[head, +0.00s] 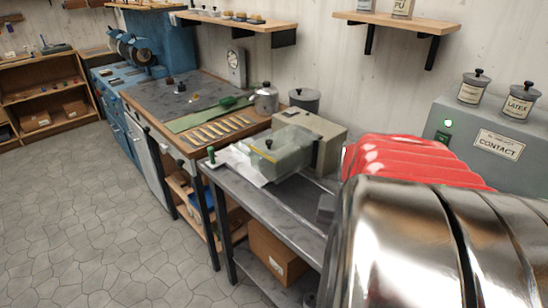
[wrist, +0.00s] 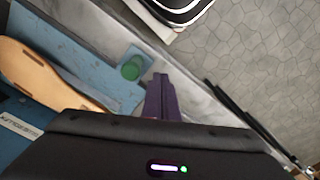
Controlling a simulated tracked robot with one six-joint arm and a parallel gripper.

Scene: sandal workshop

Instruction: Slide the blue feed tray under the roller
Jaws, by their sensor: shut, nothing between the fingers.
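The blue feed tray (wrist: 95,40) lies on a grey bench in the wrist view, partly cut off at the left and partly hidden behind my gripper's dark body. A tan sandal sole (wrist: 40,75) lies on the tray. A green knob (wrist: 131,68) stands up near the tray's right edge. My gripper (wrist: 161,82) is shut and empty, with its purple fingertips just beside the knob; I cannot tell whether they touch it. In the head view my arm covers the tray and the gripper. I cannot make out the roller in either view.
In the head view a beige machine with a pale green cover (head: 275,148) stands on the grey bench (head: 268,203). A wooden workbench (head: 180,147) with a green mat and several tools is beyond it. A grey contact cabinet (head: 470,140) is at right. Floor at left is clear.

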